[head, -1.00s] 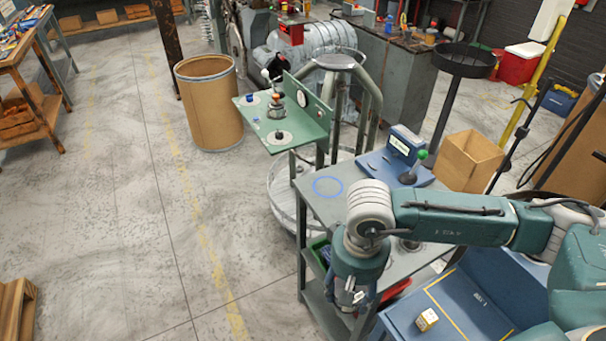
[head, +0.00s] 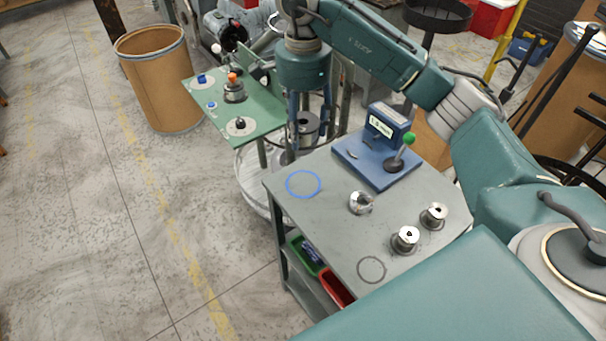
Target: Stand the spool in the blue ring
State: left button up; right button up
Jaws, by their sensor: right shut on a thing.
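The blue ring (head: 303,184) lies flat and empty at the back left corner of the grey table (head: 330,215). My right gripper (head: 308,112) points down beyond that corner in the head view, shut on a silver spool (head: 304,128) with a dark centre hole. The spool looks roughly upright and clear of the table; the gripper partly covers it. Two other silver spools (head: 406,238) (head: 434,216) stand on the table. A thin dark ring (head: 371,269) near the front edge is empty. My left gripper is not in view.
A shiny rounded silver piece (head: 361,203) lies between the blue ring and the standing spools. A blue device (head: 386,130) with a green-knobbed lever (head: 408,138) stands at the table's back. A green plate (head: 262,118) with fittings is left of my gripper.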

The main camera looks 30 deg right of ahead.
notch_tip(320, 180, down, 5)
jog(key=p, duration=0.3)
send_over(303, 184)
notch_tip(303, 184, down, 6)
jog(key=shift+d+f, duration=0.1)
jog(key=shift+f, duration=0.55)
notch_tip(303, 184, down, 4)
jog(key=shift+p, duration=0.35)
jog(key=shift+c, duration=0.2)
jog(key=shift+f, duration=0.1)
jog(key=o, duration=1.5)
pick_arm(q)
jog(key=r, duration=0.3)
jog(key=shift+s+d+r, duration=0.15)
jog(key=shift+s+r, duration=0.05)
